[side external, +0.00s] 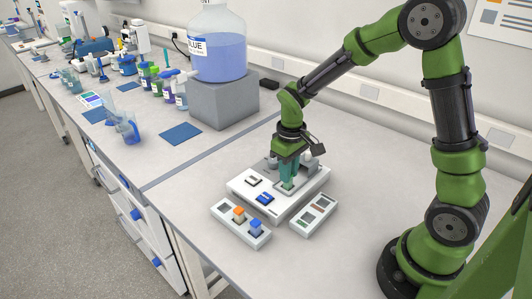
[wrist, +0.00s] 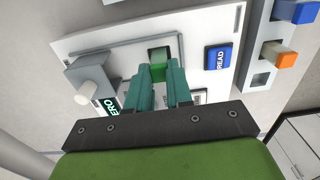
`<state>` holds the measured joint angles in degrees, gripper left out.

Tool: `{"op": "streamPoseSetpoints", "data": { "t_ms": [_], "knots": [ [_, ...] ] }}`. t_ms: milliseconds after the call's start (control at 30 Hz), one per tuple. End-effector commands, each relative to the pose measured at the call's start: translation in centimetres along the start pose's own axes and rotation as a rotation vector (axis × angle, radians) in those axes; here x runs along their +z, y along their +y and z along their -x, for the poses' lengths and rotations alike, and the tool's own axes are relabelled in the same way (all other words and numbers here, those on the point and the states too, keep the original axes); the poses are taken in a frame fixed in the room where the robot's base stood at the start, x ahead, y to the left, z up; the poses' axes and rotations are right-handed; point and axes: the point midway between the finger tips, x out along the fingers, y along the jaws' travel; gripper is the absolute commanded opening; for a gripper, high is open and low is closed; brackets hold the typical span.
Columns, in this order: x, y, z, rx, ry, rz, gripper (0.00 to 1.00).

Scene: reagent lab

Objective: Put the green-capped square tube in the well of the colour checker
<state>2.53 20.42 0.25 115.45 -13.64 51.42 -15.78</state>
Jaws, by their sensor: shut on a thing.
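A white rack (side external: 226,219) with an orange-capped and a blue-capped tube stands in front of the checker. Another small rack (side external: 313,216) lies to its right. A grey block (side external: 222,101) with a large blue bottle (side external: 217,50) stands behind left. The bench around is mostly clear.

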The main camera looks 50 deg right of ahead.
Motion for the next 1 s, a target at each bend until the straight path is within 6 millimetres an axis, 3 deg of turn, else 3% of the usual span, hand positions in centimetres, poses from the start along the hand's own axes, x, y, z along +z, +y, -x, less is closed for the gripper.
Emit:
{"op": "streamPoseSetpoints", "data": {
  "t_ms": [900,933,1000],
  "knots": [
    [0.0,0.0,-1.2,0.0,0.0,0.0,0.0],
    [0.0,0.0,-1.2,0.0,0.0,0.0,0.25],
    [0.0,0.0,-1.2,0.0,0.0,0.0,0.36]
  ]
}}
